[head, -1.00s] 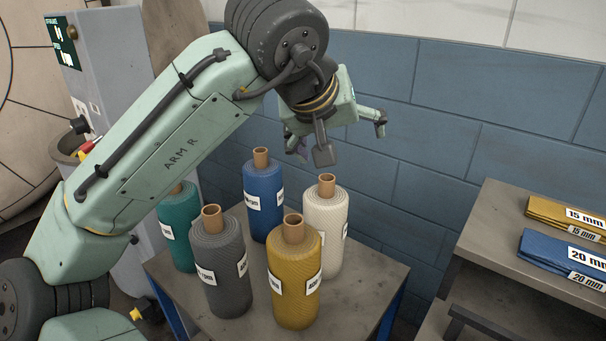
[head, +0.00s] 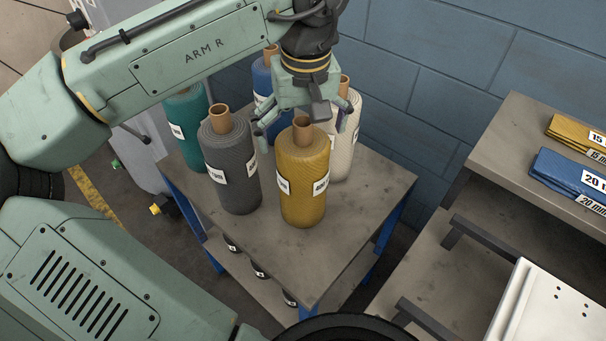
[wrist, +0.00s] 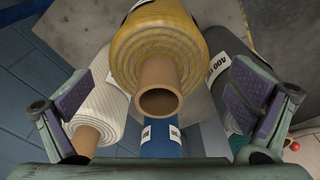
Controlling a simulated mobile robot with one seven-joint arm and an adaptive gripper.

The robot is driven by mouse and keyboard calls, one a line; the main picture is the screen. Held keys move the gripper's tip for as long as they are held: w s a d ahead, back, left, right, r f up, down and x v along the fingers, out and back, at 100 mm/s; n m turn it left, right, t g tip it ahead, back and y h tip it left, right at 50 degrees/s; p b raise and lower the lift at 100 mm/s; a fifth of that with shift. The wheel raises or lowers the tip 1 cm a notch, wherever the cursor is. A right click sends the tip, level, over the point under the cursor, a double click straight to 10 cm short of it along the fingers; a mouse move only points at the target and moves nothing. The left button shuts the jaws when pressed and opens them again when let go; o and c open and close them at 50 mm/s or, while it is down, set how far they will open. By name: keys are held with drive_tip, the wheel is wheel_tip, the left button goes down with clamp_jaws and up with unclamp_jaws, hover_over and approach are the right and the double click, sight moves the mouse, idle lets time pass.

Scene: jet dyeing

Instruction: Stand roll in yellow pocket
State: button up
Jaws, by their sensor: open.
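Several fabric rolls stand upright on a small table, each on a brown core. The yellow roll (head: 302,178) is at the front; its core also shows in the wrist view (wrist: 159,86). The grey roll (head: 232,178) is left of it, the teal roll (head: 186,122) further left. The blue roll (head: 263,85) and white roll (head: 343,140) are behind, partly hidden by my gripper. My gripper (head: 306,125) is open just above and behind the yellow roll's core, its fingers spread to either side in the wrist view (wrist: 159,115). No yellow pocket is identifiable.
The small table (head: 350,215) has clear space at its front right. A bench (head: 510,140) on the right holds folded yellow (head: 575,138) and blue (head: 572,175) cloths. A white panel (head: 555,310) is lower right. The blue block wall (head: 460,80) is behind.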

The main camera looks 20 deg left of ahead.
drive_tip(key=shift+w+f, duration=0.1)
drive_tip(key=shift+f, duration=1)
drive_tip(key=c, duration=2)
drive_tip(key=shift+o, duration=0.2)
drive_tip(key=shift+r, duration=0.15)
